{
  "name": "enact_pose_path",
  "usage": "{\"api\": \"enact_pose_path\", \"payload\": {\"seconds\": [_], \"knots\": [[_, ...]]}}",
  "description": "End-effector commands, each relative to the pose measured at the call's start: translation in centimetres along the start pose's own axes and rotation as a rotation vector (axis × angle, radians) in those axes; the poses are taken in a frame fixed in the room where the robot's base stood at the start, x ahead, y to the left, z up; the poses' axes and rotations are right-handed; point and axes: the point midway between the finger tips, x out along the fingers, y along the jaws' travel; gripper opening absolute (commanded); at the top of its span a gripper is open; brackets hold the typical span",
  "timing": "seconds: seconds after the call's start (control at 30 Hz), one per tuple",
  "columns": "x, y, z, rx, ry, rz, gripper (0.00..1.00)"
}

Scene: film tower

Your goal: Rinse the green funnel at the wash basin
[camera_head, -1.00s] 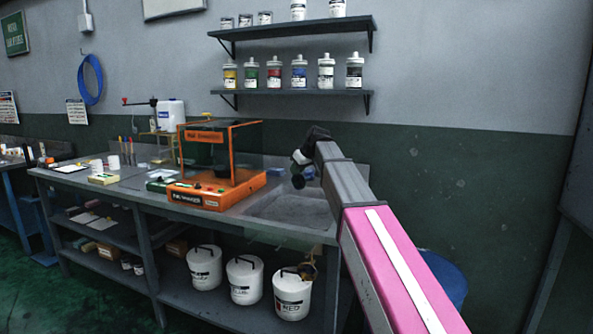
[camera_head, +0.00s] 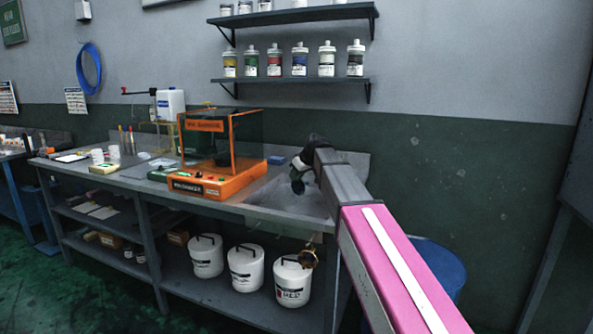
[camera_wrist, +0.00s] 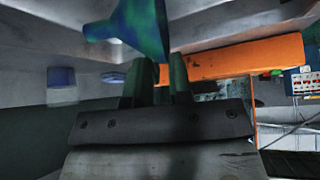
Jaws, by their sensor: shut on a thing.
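The green funnel (camera_wrist: 140,25) shows in the wrist view just beyond my gripper's fingertips, with green and bluish shading. My gripper (camera_wrist: 161,72) is shut on it. In the head view my gripper (camera_head: 298,181) is a small dark shape at the end of my arm, over the wash basin. The funnel cannot be made out clearly in the head view. The wash basin (camera_head: 285,197) is a grey sunken sink at the right end of the bench. My arm hides its right part.
An orange-framed machine (camera_head: 215,188) with clear panels stands just left of the basin. White buckets (camera_head: 246,268) sit on the shelf below. Bottles stand on a wall shelf (camera_head: 290,80) above. A blue barrel (camera_head: 437,270) is behind my arm at right.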

Motion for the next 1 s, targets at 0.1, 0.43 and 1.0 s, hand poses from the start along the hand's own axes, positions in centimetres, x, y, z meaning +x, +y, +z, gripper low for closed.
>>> {"api": "enact_pose_path", "payload": {"seconds": [0.1,0.43,1.0], "knots": [[0.9,0.0,0.7,0.001,-0.001,0.0,0.0],[3.2,0.0,2.3,0.001,-0.001,0.0,0.0],[5.4,0.0,3.9,0.0,0.001,0.0,0.0]]}}
